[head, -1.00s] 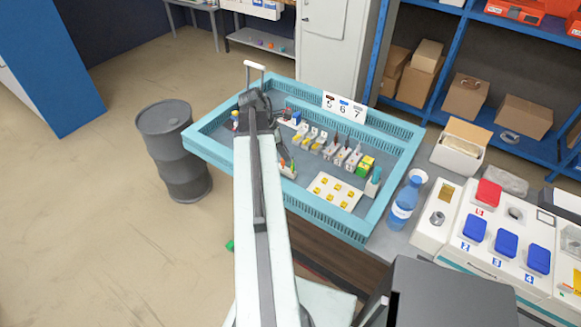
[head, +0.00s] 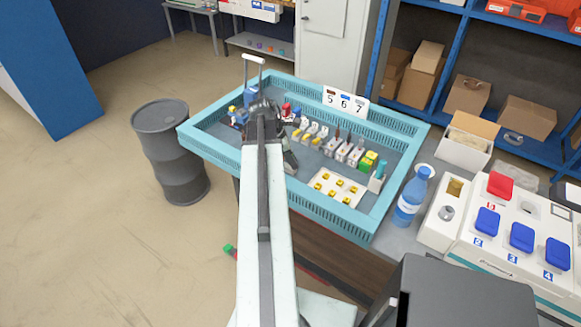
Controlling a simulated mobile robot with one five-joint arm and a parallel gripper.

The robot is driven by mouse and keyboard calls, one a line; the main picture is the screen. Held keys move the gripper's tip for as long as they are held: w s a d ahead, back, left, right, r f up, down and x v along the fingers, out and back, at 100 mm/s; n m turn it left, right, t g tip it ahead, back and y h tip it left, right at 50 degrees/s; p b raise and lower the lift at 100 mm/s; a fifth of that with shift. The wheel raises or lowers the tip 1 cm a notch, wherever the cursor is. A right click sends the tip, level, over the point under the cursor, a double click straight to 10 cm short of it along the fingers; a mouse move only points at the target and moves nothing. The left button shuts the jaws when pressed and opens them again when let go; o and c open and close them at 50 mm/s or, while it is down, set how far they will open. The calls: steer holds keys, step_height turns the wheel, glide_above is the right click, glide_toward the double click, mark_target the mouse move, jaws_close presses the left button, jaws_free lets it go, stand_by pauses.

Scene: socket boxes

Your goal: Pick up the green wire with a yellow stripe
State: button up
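I cannot make out a green wire with a yellow stripe in the head view. My gripper (head: 264,108) is over the left part of the blue tray (head: 402,172), at the far end of my arm. Its fingers are seen from behind and are too hidden to tell whether they are open, shut or holding anything. My arm and gripper cover part of the tray floor. A green and yellow block (head: 368,162) stands in the right part of the tray, apart from my gripper.
The tray holds a row of small connectors (head: 309,131), a white plate with yellow pieces (head: 338,188) and a number sign (head: 345,104). A blue bottle (head: 410,198) and a switch panel (head: 503,228) stand to the right. A grey barrel (head: 172,150) stands left on open floor.

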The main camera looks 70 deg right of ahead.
jaws_close()
steer(key=shift+r, duration=0.1)
step_height(320, 180, up, 10)
steer(key=p, duration=1)
steer(key=shift+r, duration=0.1)
